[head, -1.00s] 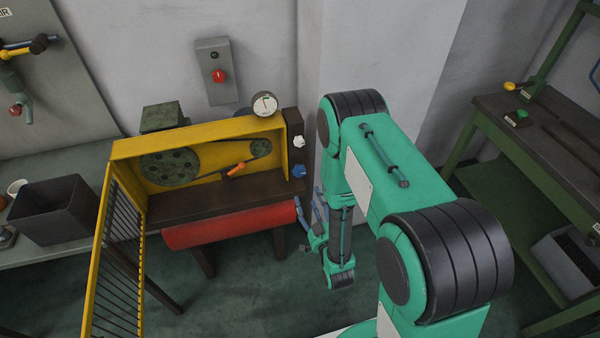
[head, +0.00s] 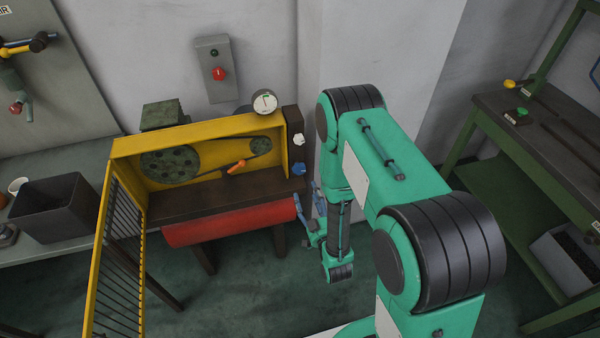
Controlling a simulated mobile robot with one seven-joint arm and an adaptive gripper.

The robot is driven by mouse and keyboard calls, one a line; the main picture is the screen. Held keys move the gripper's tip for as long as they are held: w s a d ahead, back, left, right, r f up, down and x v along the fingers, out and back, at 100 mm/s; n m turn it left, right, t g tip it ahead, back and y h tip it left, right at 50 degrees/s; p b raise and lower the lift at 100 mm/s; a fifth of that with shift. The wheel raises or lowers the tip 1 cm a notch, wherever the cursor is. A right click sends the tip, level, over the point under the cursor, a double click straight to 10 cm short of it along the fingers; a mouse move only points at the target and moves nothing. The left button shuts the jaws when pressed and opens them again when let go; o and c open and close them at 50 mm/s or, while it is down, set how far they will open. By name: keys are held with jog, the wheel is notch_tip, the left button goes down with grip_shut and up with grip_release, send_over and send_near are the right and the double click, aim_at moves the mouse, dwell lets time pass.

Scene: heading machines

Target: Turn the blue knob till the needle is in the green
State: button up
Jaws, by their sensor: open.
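The blue knob (head: 299,169) sits on the dark right-hand panel of the yellow machine, below a white knob (head: 299,139). The round white gauge (head: 264,102) stands on top of the machine near its right end. Its needle and coloured marks are too small to read surely. My gripper (head: 307,196) is open, just below the blue knob and apart from it, beside the right end of the red roller. Nothing shows between its fingers.
The red roller (head: 225,228) runs along the machine's front. A barred yellow guard (head: 122,255) stands open at left. An orange handle (head: 236,167) is inside the machine. A wall corner rises close behind my arm. A green bench (head: 545,125) stands at right.

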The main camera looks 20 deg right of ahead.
aim_at(300, 171)
jog(key=w+b, duration=0.1)
jog(key=w, duration=1.1)
jog(key=shift+w+b, duration=0.15)
jog(key=shift+b, duration=0.15)
jog(key=c, duration=1.2)
jog(key=shift+o, duration=0.2)
jog(key=shift+m+b, duration=0.4)
jog(key=shift+m, duration=0.2)
